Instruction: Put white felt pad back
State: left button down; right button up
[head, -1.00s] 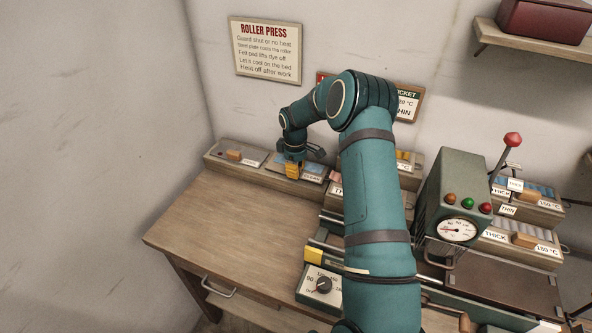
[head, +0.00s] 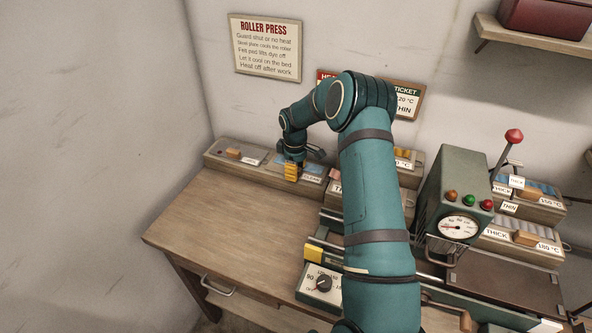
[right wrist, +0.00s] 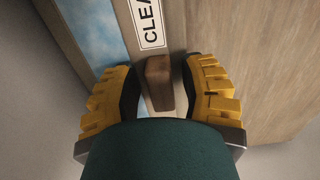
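My right gripper (head: 291,172) is over the back-left wooden rack (head: 258,172). In the right wrist view, its two yellow fingers (right wrist: 160,95) stand on either side of a brown wooden block (right wrist: 159,82), with a narrow gap to each finger. A mottled blue-and-white surface (right wrist: 93,32) lies left of the block, beside a label reading "CLEA" (right wrist: 150,22). Blue also shows around the gripper in the head view (head: 313,168). I cannot single out a plain white felt pad. What lies under the block is hidden by the gripper. My left gripper is out of view.
A grey plate with an orange block (head: 233,153) lies in the rack's left end. The wooden bench top (head: 220,220) is clear at left. The green press housing (head: 452,190), a dial box (head: 321,286) and more labelled racks (head: 535,204) stand to the right.

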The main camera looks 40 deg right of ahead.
jog(key=shift+r, duration=0.1)
jog(key=shift+r+p, duration=0.3)
notch_tip(320, 180, up, 12)
jog(key=p, duration=0.1)
jog(key=shift+r, duration=0.15)
jog(key=shift+a, duration=0.15)
dwell(0.3)
